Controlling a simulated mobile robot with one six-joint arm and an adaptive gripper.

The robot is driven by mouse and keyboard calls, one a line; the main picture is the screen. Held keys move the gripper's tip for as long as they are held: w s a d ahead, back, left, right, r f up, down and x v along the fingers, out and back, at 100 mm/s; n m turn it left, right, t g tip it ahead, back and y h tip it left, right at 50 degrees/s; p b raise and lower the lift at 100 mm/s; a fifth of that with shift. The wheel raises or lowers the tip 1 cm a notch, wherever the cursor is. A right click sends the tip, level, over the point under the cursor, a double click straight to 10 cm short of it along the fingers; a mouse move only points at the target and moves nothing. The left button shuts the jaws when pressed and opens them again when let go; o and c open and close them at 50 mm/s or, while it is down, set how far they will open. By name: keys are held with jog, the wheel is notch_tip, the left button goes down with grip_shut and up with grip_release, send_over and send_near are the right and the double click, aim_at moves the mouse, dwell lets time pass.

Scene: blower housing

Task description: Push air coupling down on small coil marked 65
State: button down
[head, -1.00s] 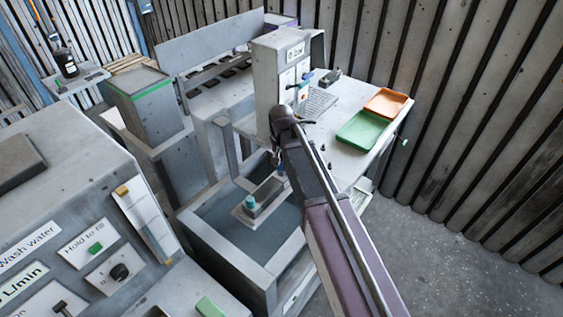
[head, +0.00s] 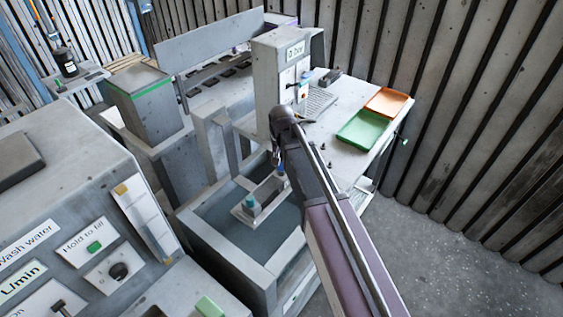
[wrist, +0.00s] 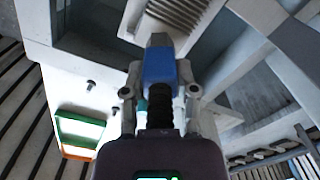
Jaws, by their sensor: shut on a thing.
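My gripper (wrist: 159,88) is shut on a blue block with a black ribbed body (wrist: 159,95), likely the air coupling. The blue block (wrist: 159,64) sticks out past the fingertips. A bit of teal (wrist: 142,104) shows beside the left finger. In the head view my gripper (head: 279,162) points down over the far right part of the water tank, small and partly hidden by my arm. Just below it is a grey metal piece (head: 268,192) with a teal cap (head: 249,202) at its near left end, perhaps the coil. No mark 65 is readable.
The tank's pale rim (head: 222,255) surrounds the water. A grey post unit (head: 275,85) stands behind on the bench. A green tray (head: 360,128) and an orange tray (head: 388,101) lie at the right. A control panel (head: 90,245) fills the left front.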

dwell(0.4)
jog(key=shift+c, duration=1.5)
grip_release()
jog(key=shift+s+f, duration=0.1)
jog(key=shift+s, duration=0.05)
